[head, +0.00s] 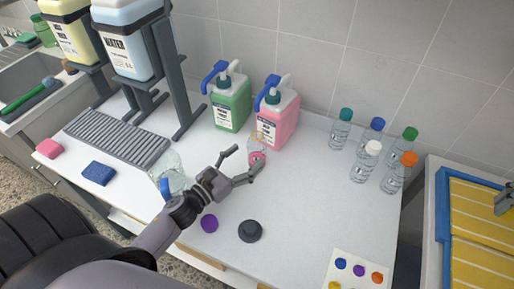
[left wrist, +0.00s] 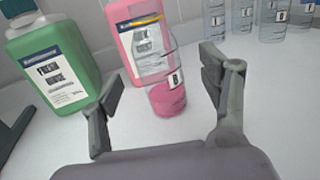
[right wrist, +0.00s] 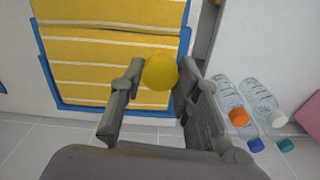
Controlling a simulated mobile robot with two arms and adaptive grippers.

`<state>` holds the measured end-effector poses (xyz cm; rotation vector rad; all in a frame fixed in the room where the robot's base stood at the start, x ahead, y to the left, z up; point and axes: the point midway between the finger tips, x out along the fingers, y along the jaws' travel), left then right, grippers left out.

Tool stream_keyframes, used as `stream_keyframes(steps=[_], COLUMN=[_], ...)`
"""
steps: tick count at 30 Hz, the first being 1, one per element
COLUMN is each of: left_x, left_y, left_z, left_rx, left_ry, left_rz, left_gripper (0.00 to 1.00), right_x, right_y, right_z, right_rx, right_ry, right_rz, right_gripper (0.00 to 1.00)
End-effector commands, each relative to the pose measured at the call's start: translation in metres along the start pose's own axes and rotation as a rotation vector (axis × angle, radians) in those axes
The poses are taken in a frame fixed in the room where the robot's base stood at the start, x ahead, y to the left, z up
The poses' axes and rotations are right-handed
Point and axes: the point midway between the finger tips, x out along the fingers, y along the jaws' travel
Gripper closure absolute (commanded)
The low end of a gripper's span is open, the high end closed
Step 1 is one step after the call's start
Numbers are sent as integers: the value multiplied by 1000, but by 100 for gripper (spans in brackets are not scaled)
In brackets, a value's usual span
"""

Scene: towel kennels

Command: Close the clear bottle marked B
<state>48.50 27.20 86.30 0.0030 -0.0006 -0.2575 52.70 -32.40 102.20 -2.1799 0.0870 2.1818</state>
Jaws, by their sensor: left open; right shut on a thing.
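The clear bottle marked B (left wrist: 170,97) stands upright on the white counter, with pink liquid at its bottom and a yellow ring at its neck. No cap shows on it. In the head view bottle B (head: 257,152) stands in front of the pink dispenser. My left gripper (head: 244,161) is open, its fingers spread to either side of the bottle; contact does not show. My right gripper (right wrist: 158,74) is shut on a round yellow cap (right wrist: 161,71), in front of the yellow towels.
Green (head: 231,105) and pink (head: 279,118) pump dispensers stand behind bottle B. Several capped bottles (head: 365,162) stand at the right. A purple cap (head: 209,223) and a dark round object (head: 251,231) lie in front. A clear container (head: 165,172) stands left of my left gripper.

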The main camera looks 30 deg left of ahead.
Motion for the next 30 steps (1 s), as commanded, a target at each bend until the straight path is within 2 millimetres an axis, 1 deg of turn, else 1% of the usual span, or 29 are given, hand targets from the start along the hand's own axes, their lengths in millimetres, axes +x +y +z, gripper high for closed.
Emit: stream_keyframes(steps=[3, 11, 13, 14, 19, 22, 25, 30], left_x=[7, 7, 10, 12, 38, 51, 58, 59], left_y=[0, 0, 0, 1, 4, 4, 4, 4], left_z=[0, 0, 1, 2, 8, 5, 4, 2], left_rx=[0, 0, 0, 0, 0, -1, -1, 0], left_ry=[1, 1, 0, -1, 0, -1, 0, 1], left_rz=[0, 0, 0, 1, 1, 1, 1, 1], left_gripper=[30, 30, 30, 30, 30, 30, 30, 30], right_x=[-2, -2, -4, -6, -20, -21, -22, -21], right_y=[0, 0, 0, 0, 0, 0, 0, 0], right_z=[0, 0, 0, 0, 0, 0, 0, 0], right_rx=[0, 0, 0, 0, 0, 0, 0, 0], right_ry=[0, 0, 0, 0, 0, 0, 0, 0], right_rz=[0, 0, 0, 0, 0, 0, 0, 0], right_gripper=[79, 79, 79, 79, 79, 79, 79, 79])
